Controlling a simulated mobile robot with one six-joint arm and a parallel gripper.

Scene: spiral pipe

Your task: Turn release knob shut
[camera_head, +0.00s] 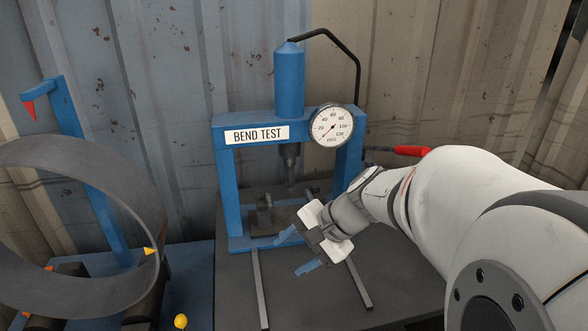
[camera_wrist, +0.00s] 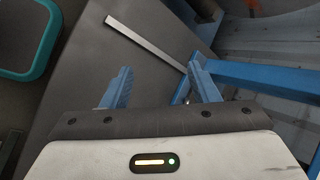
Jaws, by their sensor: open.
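A blue press frame (camera_head: 226,185) labelled BEND TEST stands on a dark bench, with a blue cylinder (camera_head: 289,82) on top. A round dial gauge (camera_head: 333,125) is on its right side. A red-gripped lever (camera_head: 411,151) sticks out at the right, its base partly hidden by my arm. I cannot make out a release knob for certain. My gripper (camera_head: 296,252) is open and empty, in front of the press at its lower right. In the wrist view, my gripper (camera_wrist: 160,66) has its blue fingers spread above the dark bench top, with blue frame bars (camera_wrist: 265,78) at right.
Two metal bars (camera_head: 260,290) lie on the bench. A large grey ring (camera_head: 30,150) and a blue post with a red pointer (camera_head: 28,108) stand at left, near a yellow ball-shaped knob (camera_head: 181,321). A corrugated wall is close behind. A teal-rimmed object (camera_wrist: 58,30) shows in the wrist view.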

